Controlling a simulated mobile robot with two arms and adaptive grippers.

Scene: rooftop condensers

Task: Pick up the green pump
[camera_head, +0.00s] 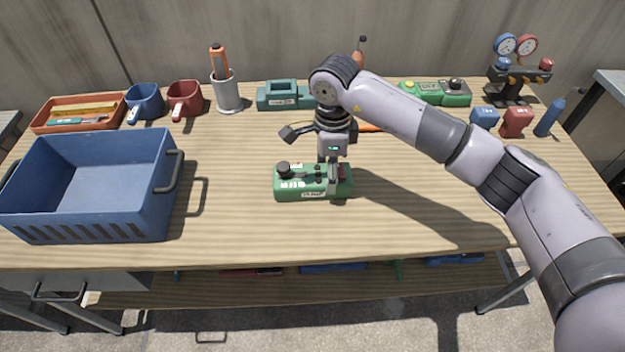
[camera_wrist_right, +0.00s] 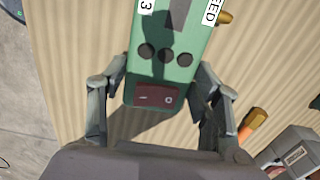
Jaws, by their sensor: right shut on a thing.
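The green pump (camera_head: 300,184), a green box with a black knob and a red end switch, is at the front middle of the table. My right gripper (camera_head: 333,178) reaches down over its right end and is shut on it. In the right wrist view the green pump (camera_wrist_right: 160,75) lies between the two fingers of my right gripper (camera_wrist_right: 163,82), near its red switch. The pump appears to be at table level; its underside is hidden. My left gripper is not in view.
A blue crate (camera_head: 150,205) stands at the left. Behind are an orange tray (camera_head: 47,128), blue mug (camera_head: 147,101), red mug (camera_head: 185,99), pen cup (camera_head: 228,95), teal box (camera_head: 282,95), another green device (camera_head: 430,99) and a gauge set (camera_head: 518,76). The front right tabletop is clear.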

